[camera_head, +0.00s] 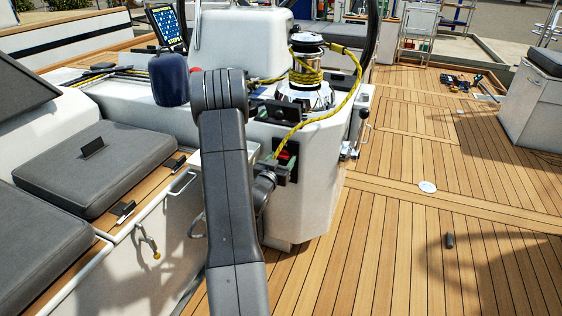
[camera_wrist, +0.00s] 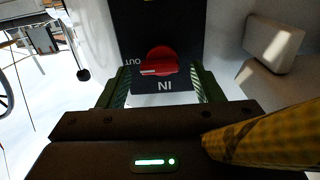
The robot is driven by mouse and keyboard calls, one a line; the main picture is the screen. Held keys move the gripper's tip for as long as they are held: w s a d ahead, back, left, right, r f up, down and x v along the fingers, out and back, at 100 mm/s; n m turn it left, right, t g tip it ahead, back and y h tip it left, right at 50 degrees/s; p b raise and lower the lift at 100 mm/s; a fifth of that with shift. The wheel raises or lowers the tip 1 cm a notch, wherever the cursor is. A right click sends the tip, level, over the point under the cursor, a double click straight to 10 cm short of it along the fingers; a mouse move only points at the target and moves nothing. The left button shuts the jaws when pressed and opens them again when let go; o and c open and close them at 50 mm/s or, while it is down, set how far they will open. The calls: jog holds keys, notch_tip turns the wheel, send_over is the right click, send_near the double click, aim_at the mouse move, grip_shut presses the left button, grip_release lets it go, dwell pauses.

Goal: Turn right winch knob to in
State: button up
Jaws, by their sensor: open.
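The winch knob is a round red knob (camera_wrist: 159,62) on a black panel (camera_wrist: 205,25), with a white mark on its left side pointing toward the upside-down OUT label. An upside-down IN label shows below the knob. In the head view the red knob (camera_head: 284,157) is partly hidden on the white pedestal's front. My gripper (camera_wrist: 160,76) is open, with one green finger on each side of the knob. The wrist view does not show clearly whether they touch it. In the head view my gripper (camera_head: 283,171) is at the panel, partly hidden by my arm.
A yellow rope (camera_head: 321,121) hangs from the winch (camera_head: 306,75) past my gripper and crosses the wrist view's lower right (camera_wrist: 265,135). A lever (camera_head: 359,128) is on the pedestal's right side. Grey cushions (camera_head: 95,165) lie left; the teak deck is mostly clear right.

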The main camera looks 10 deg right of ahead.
jog(key=c, duration=1)
jog(key=shift+n, duration=0.4)
jog(key=n, duration=0.3)
jog(key=shift+w+n, duration=0.1)
jog(key=shift+n, duration=0.3)
jog(key=n, duration=0.4)
jog(key=shift+a+r+n, duration=0.1)
jog(key=shift+a+n, duration=0.05)
jog(key=shift+n, duration=0.15)
jog(key=n+p, duration=0.1)
jog(key=n, duration=0.3)
jog(key=shift+w+p, duration=0.15)
jog(key=shift+p, duration=0.15)
jog(key=n+p, duration=0.1)
jog(key=n, duration=0.3)
jog(key=shift+a+n, duration=0.15)
jog(key=shift+n, duration=0.15)
jog(key=shift+f, duration=0.2)
